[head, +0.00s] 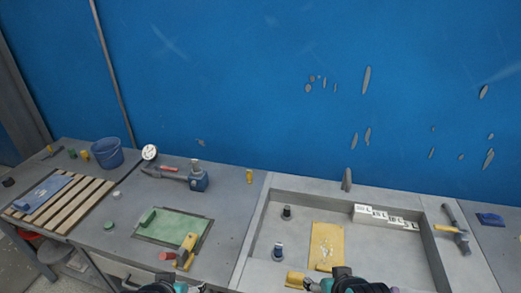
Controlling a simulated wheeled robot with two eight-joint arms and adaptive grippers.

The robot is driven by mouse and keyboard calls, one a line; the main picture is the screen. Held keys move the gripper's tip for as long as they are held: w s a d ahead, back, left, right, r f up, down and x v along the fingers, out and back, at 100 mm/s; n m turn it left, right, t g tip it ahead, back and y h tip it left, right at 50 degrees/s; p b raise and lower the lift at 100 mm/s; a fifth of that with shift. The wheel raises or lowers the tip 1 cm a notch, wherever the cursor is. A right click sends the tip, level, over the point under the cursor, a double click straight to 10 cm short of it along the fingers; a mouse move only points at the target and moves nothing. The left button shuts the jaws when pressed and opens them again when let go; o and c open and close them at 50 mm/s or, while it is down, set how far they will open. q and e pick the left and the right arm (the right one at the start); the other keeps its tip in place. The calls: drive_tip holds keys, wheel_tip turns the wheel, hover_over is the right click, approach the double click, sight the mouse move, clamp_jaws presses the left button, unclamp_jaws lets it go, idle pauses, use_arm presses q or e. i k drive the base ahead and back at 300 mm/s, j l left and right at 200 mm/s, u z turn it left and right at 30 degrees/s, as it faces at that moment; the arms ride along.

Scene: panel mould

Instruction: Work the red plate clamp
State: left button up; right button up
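No object is clearly a red plate clamp at this size. A tool with a red handle (161,171) and a blue-grey body (198,181) lies on the left bench. A small red piece (166,256) lies beside a yellow-headed hammer, near the green mat. My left gripper (166,287) is at the bottom edge, mostly cut off, below the red piece. My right gripper (318,286) is at the bottom edge, over the front of the grey mould tray, close to a small yellow block (295,280). Whether it touches the block is unclear. Neither gripper's opening shows.
The grey tray (256,225) holds a yellow plate (326,246), two dark knobs and white lettered blocks (385,216). A green mat (172,228), yellow hammer (186,247), blue bucket (106,154) and slatted rack (88,203) are left. Another hammer (457,230) lies right. A blue wall stands behind.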

sight(171, 256)
drive_tip(key=k+j, duration=0.95)
drive_tip(key=l+u, duration=0.05)
